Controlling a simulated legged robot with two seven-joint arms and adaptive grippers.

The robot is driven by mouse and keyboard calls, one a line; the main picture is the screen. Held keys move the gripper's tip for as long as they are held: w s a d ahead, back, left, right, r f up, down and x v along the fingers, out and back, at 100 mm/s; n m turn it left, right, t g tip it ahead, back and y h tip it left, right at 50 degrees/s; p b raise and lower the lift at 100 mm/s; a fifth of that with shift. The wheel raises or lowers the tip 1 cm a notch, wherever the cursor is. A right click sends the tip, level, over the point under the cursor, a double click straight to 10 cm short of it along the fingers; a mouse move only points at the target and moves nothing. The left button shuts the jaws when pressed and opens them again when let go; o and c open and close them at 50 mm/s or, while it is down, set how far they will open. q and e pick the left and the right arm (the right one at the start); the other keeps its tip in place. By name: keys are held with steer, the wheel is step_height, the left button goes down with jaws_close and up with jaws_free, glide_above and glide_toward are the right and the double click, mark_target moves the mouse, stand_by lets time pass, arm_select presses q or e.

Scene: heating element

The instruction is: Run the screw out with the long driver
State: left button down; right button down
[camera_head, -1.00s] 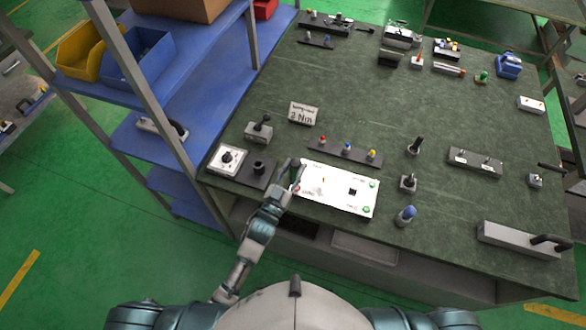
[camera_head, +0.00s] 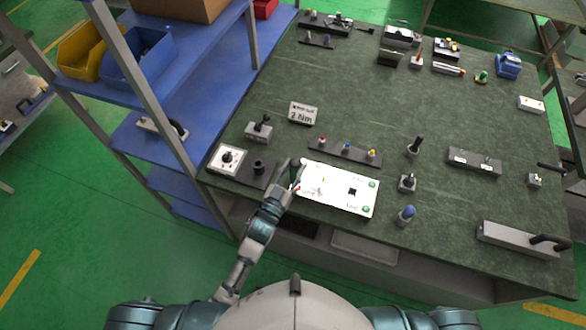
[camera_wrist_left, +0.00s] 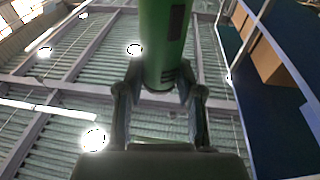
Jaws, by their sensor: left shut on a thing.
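My left gripper (camera_head: 296,172) is at the left end of a bright white panel (camera_head: 335,192) on the bench. In the left wrist view its two fingers (camera_wrist_left: 160,98) are shut on a thick green cylinder (camera_wrist_left: 163,40) with a dark patch, which looks like the long driver's handle. The driver's shaft and tip are not visible in either view. The panel has green round marks at its right corners and a small dark square right of its middle. A small red spot shows beside the gripper at the panel's left end. I cannot make out a screw under the gripper. My right gripper is not in view.
A black strip (camera_head: 329,153) with red, blue and yellow-topped bits lies behind the panel. Dark-handled tools stand to both sides. A blue shelf rack (camera_head: 190,85) borders the bench on the left.

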mark_target(293, 165)
arm_select(q)
steer(key=shift+p, duration=0.55)
stand_by(2.5)
steer(key=shift+f, duration=0.35)
stand_by(0.9)
steer(key=shift+s+p, duration=0.1)
steer(key=shift+p, duration=0.2)
stand_by(0.7)
stand_by(0.5)
step_height(293, 165, up, 6)
steer(key=p, duration=0.5)
steer(key=shift+f, duration=0.15)
steer(key=shift+w+f, duration=0.15)
steer(key=shift+w, duration=0.05)
steer(key=shift+d+f+b, duration=0.2)
steer(key=shift+f+b, duration=0.45)
steer(key=shift+f, duration=0.25)
steer(key=shift+d+f+b, duration=0.15)
steer(key=shift+f+b, duration=0.45)
steer(key=shift+f, duration=0.25)
